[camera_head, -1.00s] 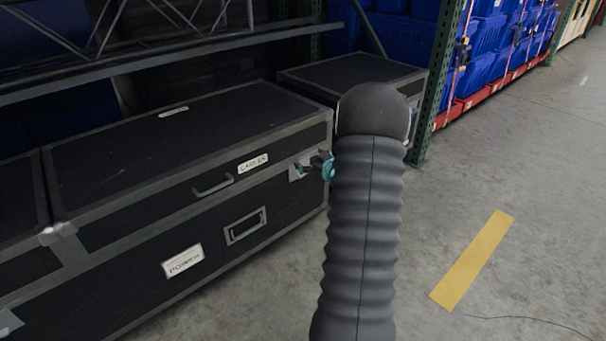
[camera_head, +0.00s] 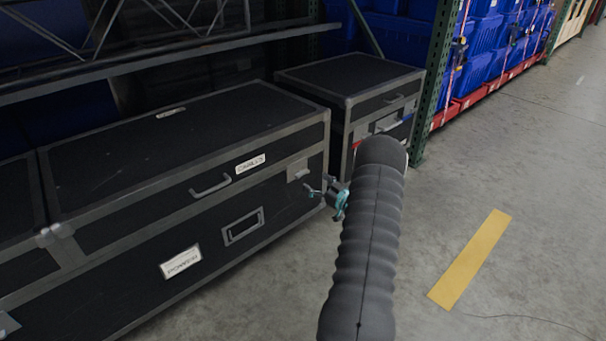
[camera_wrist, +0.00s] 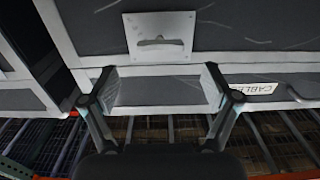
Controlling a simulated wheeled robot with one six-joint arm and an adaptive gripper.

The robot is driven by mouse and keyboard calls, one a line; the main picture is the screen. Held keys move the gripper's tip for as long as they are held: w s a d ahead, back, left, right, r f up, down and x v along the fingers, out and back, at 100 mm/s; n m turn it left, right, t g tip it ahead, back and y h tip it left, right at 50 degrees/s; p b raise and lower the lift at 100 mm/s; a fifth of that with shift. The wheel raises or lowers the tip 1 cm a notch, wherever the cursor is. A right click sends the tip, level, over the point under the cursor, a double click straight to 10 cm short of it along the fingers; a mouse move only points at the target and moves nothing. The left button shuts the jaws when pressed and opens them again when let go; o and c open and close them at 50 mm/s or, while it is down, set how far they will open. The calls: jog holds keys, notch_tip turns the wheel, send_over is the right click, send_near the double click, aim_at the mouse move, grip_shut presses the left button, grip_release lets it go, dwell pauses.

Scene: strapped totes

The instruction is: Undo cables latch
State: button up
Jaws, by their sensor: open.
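The black cables case (camera_head: 190,140) has grey metal edges and a white label (camera_head: 250,163) reading CABLES. Its latch (camera_head: 297,169) is a light metal plate on the front near the right end, at the seam. In the wrist view the latch (camera_wrist: 160,38) shows at the top centre, with a small raised catch; whether it is fastened I cannot tell. The label (camera_wrist: 253,89) is to its right there. My gripper (camera_wrist: 160,88) is open and empty, its fingers apart from the latch. In the head view my gripper (camera_head: 326,193) is just right of and below the latch.
A second black case (camera_head: 350,75) stands behind to the right, by a green rack post (camera_head: 436,80). Blue totes (camera_head: 475,55) fill the shelving beyond. A grey shelf beam (camera_head: 150,68) crosses above the cases. The concrete floor to the right is clear, with a yellow stripe (camera_head: 470,260).

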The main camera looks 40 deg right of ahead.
aim_at(303, 173)
jog(key=w, duration=0.7)
jog(key=shift+w+a, duration=0.15)
jog(key=shift+a, duration=0.15)
jog(key=c, duration=1.2)
